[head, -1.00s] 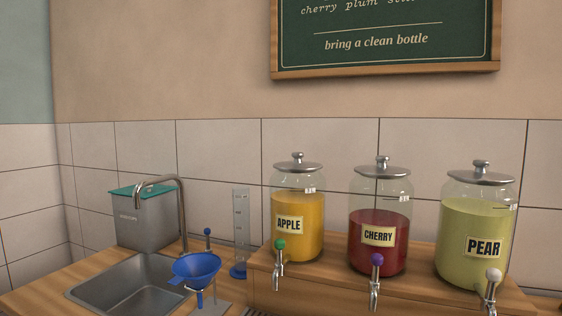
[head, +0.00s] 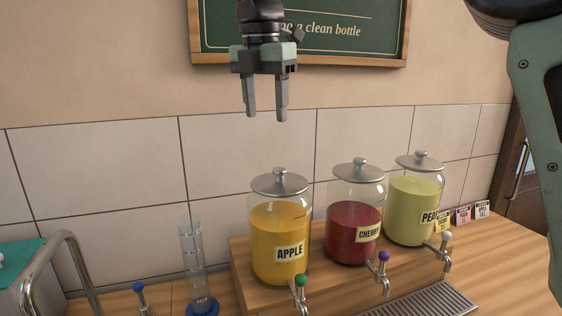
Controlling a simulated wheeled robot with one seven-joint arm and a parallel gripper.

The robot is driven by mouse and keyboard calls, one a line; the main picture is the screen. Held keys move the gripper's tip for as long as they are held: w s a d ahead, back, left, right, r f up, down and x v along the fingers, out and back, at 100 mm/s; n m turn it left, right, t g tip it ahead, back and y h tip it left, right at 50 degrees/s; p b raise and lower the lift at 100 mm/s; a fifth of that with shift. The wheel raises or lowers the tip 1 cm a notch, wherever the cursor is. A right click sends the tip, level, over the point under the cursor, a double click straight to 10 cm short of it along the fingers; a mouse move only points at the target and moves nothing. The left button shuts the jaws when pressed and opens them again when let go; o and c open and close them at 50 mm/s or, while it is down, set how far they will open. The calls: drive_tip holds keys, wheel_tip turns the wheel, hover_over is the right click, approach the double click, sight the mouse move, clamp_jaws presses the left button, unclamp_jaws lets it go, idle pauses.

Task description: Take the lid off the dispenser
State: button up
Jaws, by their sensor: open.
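Three glass dispensers stand in a row on a wooden riser, each with a grey metal lid and a round knob. The apple dispenser (head: 281,240) holds yellow juice under its lid (head: 280,184). The cherry dispenser (head: 354,225) is red under its lid (head: 358,173). The pear dispenser (head: 411,205) is pale green under its lid (head: 419,161). All three lids are seated. My gripper (head: 266,114) points down, open and empty, above the apple lid in the picture and apart from it.
Taps with coloured knobs stick out in front of the dispensers above a drip tray (head: 425,303). A measuring cylinder (head: 193,262) stands left of the riser. A curved faucet (head: 66,262) is at the lower left. Small cards (head: 463,215) stand at the right. A chalkboard (head: 350,30) hangs behind.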

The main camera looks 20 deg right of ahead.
wheel_tip(320, 180, up, 4)
drive_tip(key=w+d+n, duration=0.1)
drive_tip(key=w, duration=0.1)
drive_tip(key=p, duration=0.2)
hover_over(280, 169)
drive_tip(key=a, duration=0.1)
drive_tip(key=shift+n, duration=0.3)
drive_tip(key=f, duration=1.2)
drive_tip(key=shift+s, duration=0.2)
drive_tip(key=shift+w+d+f+p, duration=0.15)
drive_tip(key=shift+f+p, duration=0.4)
drive_tip(key=shift+f, duration=0.75)
drive_tip(key=shift+d+f+p, duration=0.25)
drive_tip(key=shift+f+p, duration=0.3)
drive_tip(key=shift+f, duration=0.7)
drive_tip(key=c, duration=1.1)
